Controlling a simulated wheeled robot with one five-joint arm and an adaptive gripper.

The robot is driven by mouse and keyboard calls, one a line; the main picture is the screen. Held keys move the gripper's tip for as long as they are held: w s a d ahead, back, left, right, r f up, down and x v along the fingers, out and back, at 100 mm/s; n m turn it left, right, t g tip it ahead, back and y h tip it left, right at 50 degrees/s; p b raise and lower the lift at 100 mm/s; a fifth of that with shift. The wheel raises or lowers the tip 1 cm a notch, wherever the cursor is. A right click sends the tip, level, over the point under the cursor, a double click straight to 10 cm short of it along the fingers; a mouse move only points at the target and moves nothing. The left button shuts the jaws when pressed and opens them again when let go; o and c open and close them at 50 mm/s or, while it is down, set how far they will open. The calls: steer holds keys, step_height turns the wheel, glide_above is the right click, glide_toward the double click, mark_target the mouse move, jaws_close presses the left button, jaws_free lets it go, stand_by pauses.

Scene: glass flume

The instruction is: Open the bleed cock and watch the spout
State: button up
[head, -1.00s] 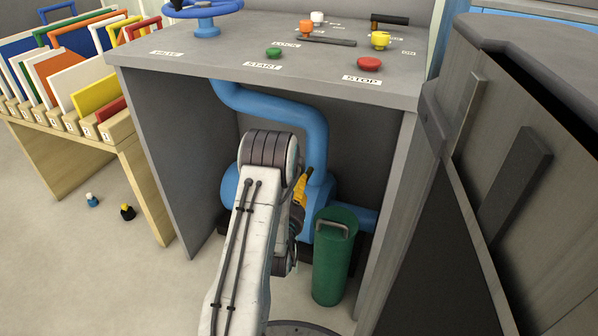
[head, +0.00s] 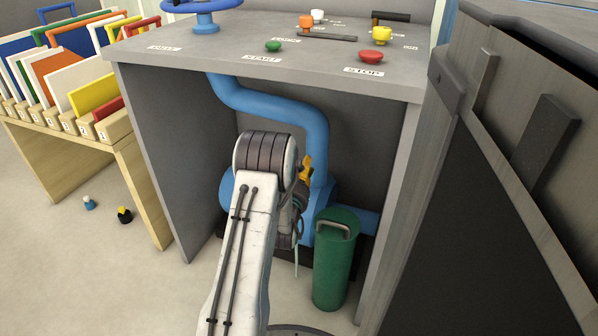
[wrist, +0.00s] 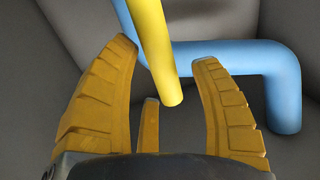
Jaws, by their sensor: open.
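A yellow rod-like handle (wrist: 155,45) slants down between the spread fingers of my gripper (wrist: 164,72) in the wrist view. The fingers are open and I see no clear contact with it. A blue pipe (wrist: 235,60) runs behind. In the head view my arm reaches under the console to the blue pipework (head: 312,140). A small yellow piece (head: 306,170) shows beside my wrist; I cannot tell if it is the handle or a finger. A thin pale line (head: 296,263) hangs below it, perhaps water from the spout. The spout itself is hidden.
A green canister (head: 333,275) with a handle stands right of my arm under the console (head: 150,120). A grey cabinet (head: 440,180) crowds the right. A wooden rack (head: 140,190) stands left, with two small objects on the floor nearby. Buttons and a blue handwheel (head: 205,18) are on top.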

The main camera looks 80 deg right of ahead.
steer(key=shift+c, duration=0.2)
jaws_close()
stand_by(0.4)
